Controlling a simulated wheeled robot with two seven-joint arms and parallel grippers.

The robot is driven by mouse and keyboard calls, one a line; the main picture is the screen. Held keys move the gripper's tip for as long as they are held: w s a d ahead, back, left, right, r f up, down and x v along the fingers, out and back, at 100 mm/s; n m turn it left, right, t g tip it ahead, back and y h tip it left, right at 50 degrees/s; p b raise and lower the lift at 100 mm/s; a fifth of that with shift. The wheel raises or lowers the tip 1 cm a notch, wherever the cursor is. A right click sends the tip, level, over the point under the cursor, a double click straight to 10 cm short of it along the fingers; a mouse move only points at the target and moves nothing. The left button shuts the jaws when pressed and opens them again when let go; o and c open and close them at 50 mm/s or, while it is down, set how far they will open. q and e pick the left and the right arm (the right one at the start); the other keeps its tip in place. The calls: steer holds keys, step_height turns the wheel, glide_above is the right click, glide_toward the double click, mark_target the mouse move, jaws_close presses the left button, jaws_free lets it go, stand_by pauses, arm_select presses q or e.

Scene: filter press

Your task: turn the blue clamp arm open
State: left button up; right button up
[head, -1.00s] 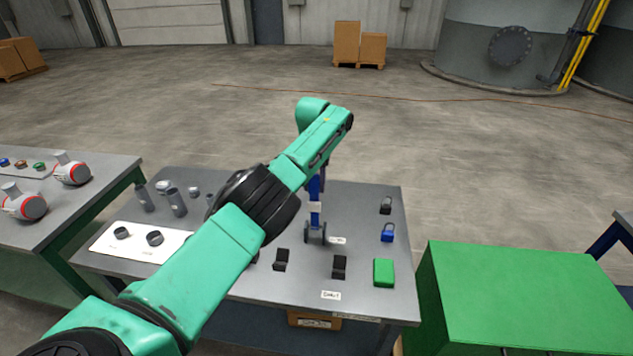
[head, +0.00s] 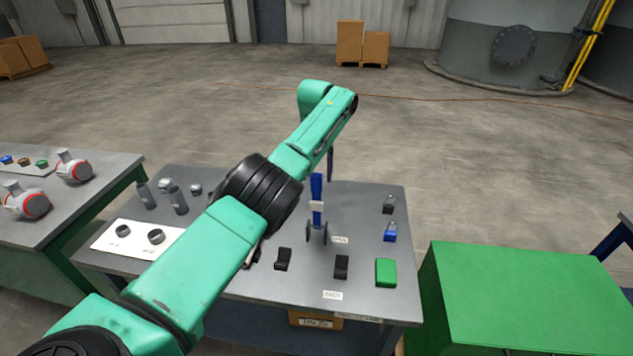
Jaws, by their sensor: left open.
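The blue clamp arm (head: 316,188) stands roughly upright on the grey table, with a pale label on it. Its foot sits in a dark bracket (head: 317,234). My left arm reaches in from the left and bends down behind the clamp arm. Of my left gripper (head: 330,164), only a dark, narrow part shows, just right of and beyond the top of the clamp arm. It appears apart from the clamp arm and holds nothing that I can see. My right gripper is out of view.
Black blocks (head: 341,267), a green block (head: 386,272), a blue padlock-like piece (head: 390,233) and a black one (head: 388,205) stand on the table (head: 370,300). Grey cylinders and a white plate (head: 113,240) are left. A green cabinet (head: 520,290) stands right.

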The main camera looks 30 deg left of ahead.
arm_select(q)
step_height(320, 180, up, 11)
steer(key=p, duration=0.4)
steer(key=shift+s, duration=0.4)
steer(key=shift+w+f, duration=0.1)
